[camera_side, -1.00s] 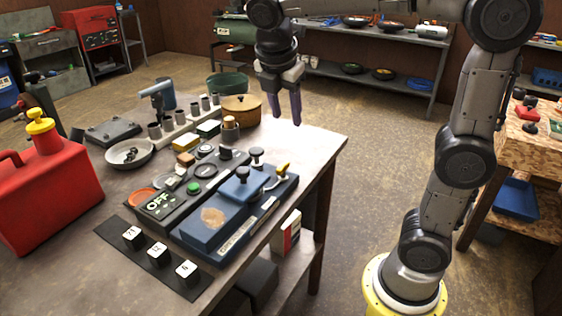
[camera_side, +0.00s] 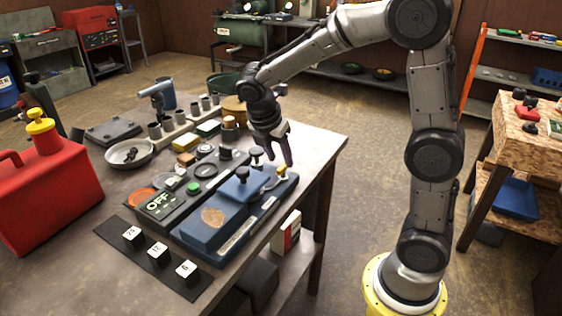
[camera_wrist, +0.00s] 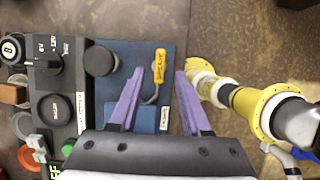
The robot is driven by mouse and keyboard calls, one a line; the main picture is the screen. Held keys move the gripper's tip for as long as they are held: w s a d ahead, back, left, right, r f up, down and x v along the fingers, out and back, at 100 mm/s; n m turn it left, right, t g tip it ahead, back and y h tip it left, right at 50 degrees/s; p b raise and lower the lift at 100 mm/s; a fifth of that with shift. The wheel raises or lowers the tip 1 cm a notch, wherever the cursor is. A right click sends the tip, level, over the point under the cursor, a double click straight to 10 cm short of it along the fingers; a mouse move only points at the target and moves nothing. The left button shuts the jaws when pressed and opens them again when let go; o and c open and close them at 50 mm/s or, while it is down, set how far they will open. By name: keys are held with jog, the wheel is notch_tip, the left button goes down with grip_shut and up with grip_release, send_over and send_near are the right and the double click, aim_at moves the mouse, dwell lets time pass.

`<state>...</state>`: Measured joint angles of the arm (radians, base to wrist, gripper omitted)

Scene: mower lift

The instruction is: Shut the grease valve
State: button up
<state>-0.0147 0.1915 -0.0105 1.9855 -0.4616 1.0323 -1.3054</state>
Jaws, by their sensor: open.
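The grease valve shows as a yellow-sleeved handle (camera_side: 281,171) on a bent grey rod, at the far right end of the blue unit (camera_side: 262,213). In the wrist view the yellow handle (camera_wrist: 161,63) has lettering along it and lies over the blue plate (camera_wrist: 127,55). My gripper (camera_side: 279,161) is open and points down close above the handle. In the wrist view its purple fingertips (camera_wrist: 160,73) stand on either side of the handle, the left one nearer to it. I cannot tell how far above it they are.
Black knobs (camera_side: 242,173) stand on the blue unit, one (camera_wrist: 100,61) left of the fingers in the wrist view. A black control box (camera_side: 165,208) with a green button sits beside it. A red fuel can (camera_side: 45,190) stands at the left.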

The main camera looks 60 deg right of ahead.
aim_at(283, 171)
jog(key=shift+x, duration=1.4)
grip_shut()
